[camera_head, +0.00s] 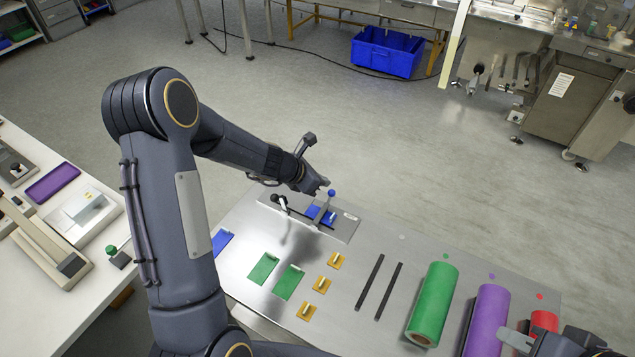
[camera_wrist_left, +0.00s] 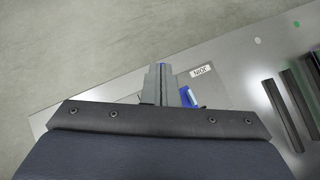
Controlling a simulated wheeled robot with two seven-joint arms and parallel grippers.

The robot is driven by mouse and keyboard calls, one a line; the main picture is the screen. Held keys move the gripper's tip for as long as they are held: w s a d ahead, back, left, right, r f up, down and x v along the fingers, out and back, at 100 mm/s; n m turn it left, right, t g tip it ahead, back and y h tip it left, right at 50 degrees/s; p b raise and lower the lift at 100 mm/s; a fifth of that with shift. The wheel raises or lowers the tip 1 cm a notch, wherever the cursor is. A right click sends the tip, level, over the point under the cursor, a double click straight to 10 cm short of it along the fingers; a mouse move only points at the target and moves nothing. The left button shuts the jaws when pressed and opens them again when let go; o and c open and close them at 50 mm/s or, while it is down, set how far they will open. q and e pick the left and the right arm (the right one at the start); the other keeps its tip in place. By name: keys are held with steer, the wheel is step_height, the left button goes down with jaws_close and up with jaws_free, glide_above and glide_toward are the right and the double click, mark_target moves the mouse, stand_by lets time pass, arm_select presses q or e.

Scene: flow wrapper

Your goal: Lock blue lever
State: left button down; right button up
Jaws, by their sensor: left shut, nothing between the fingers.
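The blue-knobbed lever (camera_head: 332,193) stands up from a metal fixture on the far end of the steel table. A blue block (camera_head: 317,213) lies at its base. My left gripper (camera_head: 325,183) is shut and empty, just above and beside the blue knob; I cannot tell whether it touches it. In the left wrist view the gripper fingers (camera_wrist_left: 160,85) are together, with a blue part (camera_wrist_left: 189,97) just to their right, partly hidden. My right gripper (camera_head: 508,338) is at the lower right edge near the rolls; its finger opening is unclear.
A black-knobbed lever (camera_head: 281,201) stands left of the blue one. Green plates (camera_head: 263,268), yellow pieces (camera_head: 321,284), black bars (camera_head: 369,282), a green roll (camera_head: 433,305) and a purple roll (camera_head: 487,320) are on the table.

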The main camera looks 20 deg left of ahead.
arm_select(q)
steer(key=shift+w+d+f+b, duration=0.15)
steer(key=shift+w+f+b, duration=0.25)
steer(key=shift+w+f, duration=0.6)
steer(key=shift+w+d+f+b, duration=0.1)
steer(key=shift+w+f+b, duration=0.35)
steer(key=shift+w+f, duration=0.4)
steer(key=shift+s+f, duration=0.1)
steer(key=shift+f, duration=0.05)
steer(key=w+a+r+p, duration=0.1)
steer(key=a+r+p, duration=0.1)
steer(key=r, duration=0.4)
steer(key=w+a+r+p, duration=0.2)
steer(key=r, duration=0.4)
steer(key=shift+a, duration=0.4)
steer(key=shift+s, duration=0.1)
